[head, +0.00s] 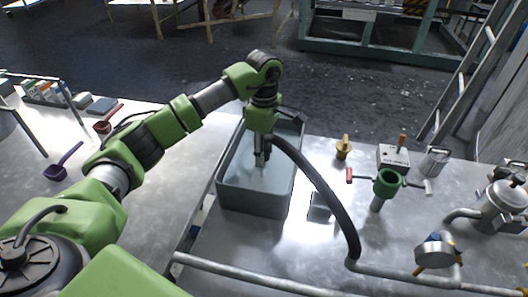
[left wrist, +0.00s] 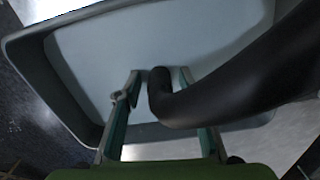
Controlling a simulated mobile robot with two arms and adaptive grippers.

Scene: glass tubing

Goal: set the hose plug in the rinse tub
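The rinse tub (head: 256,201) is a grey, open rectangular tub on the bench; its pale inside also fills much of the left wrist view (left wrist: 90,62). My left gripper (head: 262,160) points down into the tub, above its floor. In the left wrist view, the end of a thick black hose (left wrist: 160,88) lies between my two fingers, with narrow gaps showing beside it. I cannot tell whether the fingers grip its end. The plug is not distinct; hose and fingers hide it. The hose (head: 325,195) arcs out over the tub's right wall. My right gripper is not in view.
A metal pipe (head: 270,283) runs along the bench front.

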